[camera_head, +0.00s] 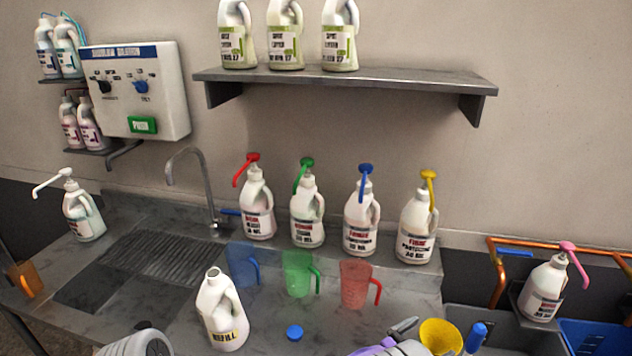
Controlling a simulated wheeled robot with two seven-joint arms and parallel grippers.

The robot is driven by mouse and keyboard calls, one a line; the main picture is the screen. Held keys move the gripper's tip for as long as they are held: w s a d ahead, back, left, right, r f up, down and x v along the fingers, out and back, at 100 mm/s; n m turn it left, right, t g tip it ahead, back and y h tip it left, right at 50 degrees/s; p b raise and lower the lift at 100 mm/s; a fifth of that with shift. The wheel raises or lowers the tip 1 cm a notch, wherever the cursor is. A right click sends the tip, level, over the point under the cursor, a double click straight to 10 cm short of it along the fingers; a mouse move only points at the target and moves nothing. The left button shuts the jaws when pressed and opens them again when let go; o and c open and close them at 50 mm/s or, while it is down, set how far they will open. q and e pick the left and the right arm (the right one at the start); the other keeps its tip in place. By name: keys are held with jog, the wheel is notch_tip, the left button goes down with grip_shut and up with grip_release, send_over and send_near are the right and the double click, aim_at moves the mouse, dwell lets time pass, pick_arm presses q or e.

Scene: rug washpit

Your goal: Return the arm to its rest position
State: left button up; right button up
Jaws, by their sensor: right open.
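My right gripper (404,328) shows at the bottom edge, right of centre, low in front of the counter. It is open, and I see nothing between its fingers. Most of its arm is cut off by the frame. A pale grey link of mine shows at the bottom left; my left gripper is not visible.
A white refill bottle (222,312) and a blue cap (294,332) stand near the counter front. Blue (242,266), green (298,272) and red (355,284) jugs stand behind. Pump bottles line the wall. A yellow funnel (440,336) is close right of the gripper.

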jog(key=shift+r, duration=0.3)
